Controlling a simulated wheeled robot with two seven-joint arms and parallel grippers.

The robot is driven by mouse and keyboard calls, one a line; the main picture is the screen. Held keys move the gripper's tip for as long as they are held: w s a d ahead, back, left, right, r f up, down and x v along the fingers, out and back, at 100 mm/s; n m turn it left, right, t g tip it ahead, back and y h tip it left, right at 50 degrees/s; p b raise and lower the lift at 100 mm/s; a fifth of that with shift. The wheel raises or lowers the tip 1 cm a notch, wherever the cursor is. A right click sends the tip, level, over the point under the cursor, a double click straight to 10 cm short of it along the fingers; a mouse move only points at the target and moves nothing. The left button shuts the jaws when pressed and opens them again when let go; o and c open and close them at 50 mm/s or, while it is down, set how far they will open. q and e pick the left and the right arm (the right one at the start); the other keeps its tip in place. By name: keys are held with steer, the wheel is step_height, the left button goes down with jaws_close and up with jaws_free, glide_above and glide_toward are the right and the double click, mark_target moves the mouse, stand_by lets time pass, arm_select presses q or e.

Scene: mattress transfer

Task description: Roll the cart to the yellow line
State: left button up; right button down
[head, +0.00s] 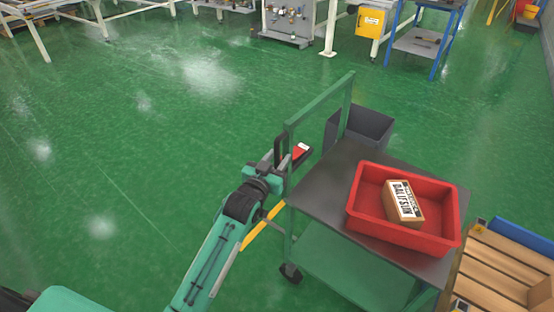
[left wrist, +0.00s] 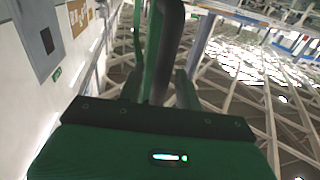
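The cart (head: 321,188) has a dark grey top, green legs and a green upright push frame (head: 318,98) on its left side. A yellow strip (head: 262,226), seemingly a floor line, shows beside the cart's front left leg, partly hidden by my left arm. My left gripper (head: 281,161) is at the cart's left side, by a dark handle on the push frame. In the left wrist view a green post and a dark curved bar (left wrist: 172,40) stand between its fingers (left wrist: 158,90). Whether they grip the bar is unclear. My right gripper is out of view.
A red tray (head: 449,243) with a small labelled box (head: 403,203) sits on the cart. A dark grey bin (head: 371,128) is behind it. A wooden pallet-like stack (head: 497,268) stands close at right. Green floor is open to the left; workbenches line the back.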

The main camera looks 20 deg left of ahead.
arm_select(q)
jaws_close()
steer(key=shift+a, duration=0.1)
